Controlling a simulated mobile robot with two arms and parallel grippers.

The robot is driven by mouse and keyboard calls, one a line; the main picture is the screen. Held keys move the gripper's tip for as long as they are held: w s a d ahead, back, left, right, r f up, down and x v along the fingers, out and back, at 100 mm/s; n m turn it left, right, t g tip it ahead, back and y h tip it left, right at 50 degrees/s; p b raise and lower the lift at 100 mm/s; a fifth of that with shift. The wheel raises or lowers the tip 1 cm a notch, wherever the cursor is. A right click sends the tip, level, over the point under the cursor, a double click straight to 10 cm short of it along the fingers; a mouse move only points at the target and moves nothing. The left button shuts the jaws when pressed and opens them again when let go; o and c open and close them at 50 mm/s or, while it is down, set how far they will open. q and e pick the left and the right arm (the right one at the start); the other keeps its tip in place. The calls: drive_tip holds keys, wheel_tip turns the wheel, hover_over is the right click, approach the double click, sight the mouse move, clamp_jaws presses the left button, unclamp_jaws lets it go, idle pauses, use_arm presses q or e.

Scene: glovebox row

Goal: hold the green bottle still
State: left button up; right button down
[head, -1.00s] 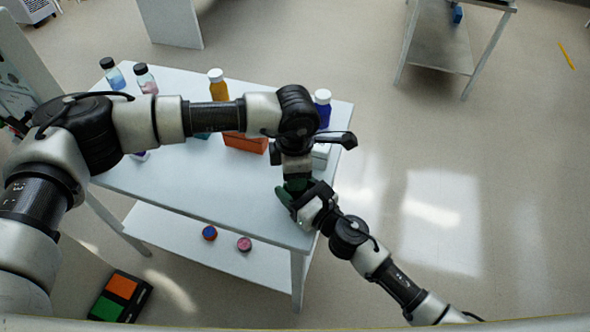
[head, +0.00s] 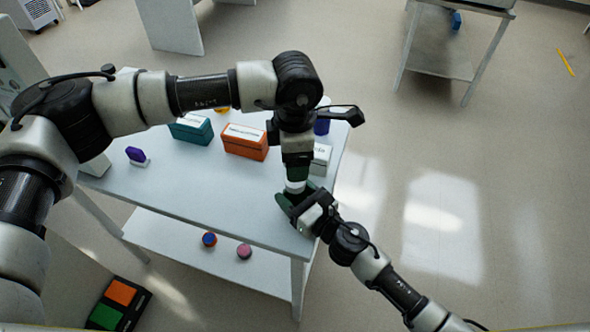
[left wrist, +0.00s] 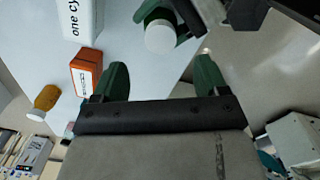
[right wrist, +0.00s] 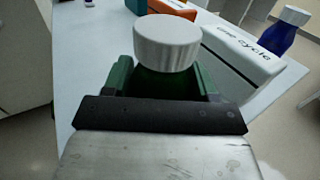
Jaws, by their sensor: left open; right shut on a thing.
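The green bottle (right wrist: 165,84) has a white ribbed cap (right wrist: 167,42) and stands upright near the table's front right corner. My right gripper (right wrist: 163,80) is shut around its body, below the cap, and hides much of it. In the head view the bottle's white cap (head: 296,187) shows between my two grippers. My right gripper (head: 293,205) reaches it from the lower right. My left gripper (head: 297,163) is above and just behind the cap. In the left wrist view the left gripper (left wrist: 160,66) is open and empty, with the cap (left wrist: 160,36) beyond its fingertips.
On the white table (head: 215,205) stand an orange box (head: 245,142), a teal box (head: 192,130), a white box (head: 320,158), a blue bottle (head: 322,122) and a purple item (head: 136,156). A lower shelf (head: 190,240) holds two small round things. The table's front is clear.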

use_arm(q)
drive_tip(key=shift+r, duration=2.4)
use_arm(e)
drive_tip(key=shift+c, duration=1.2)
unclamp_jaws()
use_arm(q)
wheel_tip(320, 180, down, 3)
drive_tip(key=shift+r+b, duration=0.2)
drive_tip(key=shift+b, duration=1.05)
use_arm(e)
drive_tip(key=v, duration=1)
drive_tip(key=shift+s+d, duration=0.25)
drive_tip(key=shift+s, duration=0.1)
use_arm(q)
drive_tip(key=shift+f, duration=0.1)
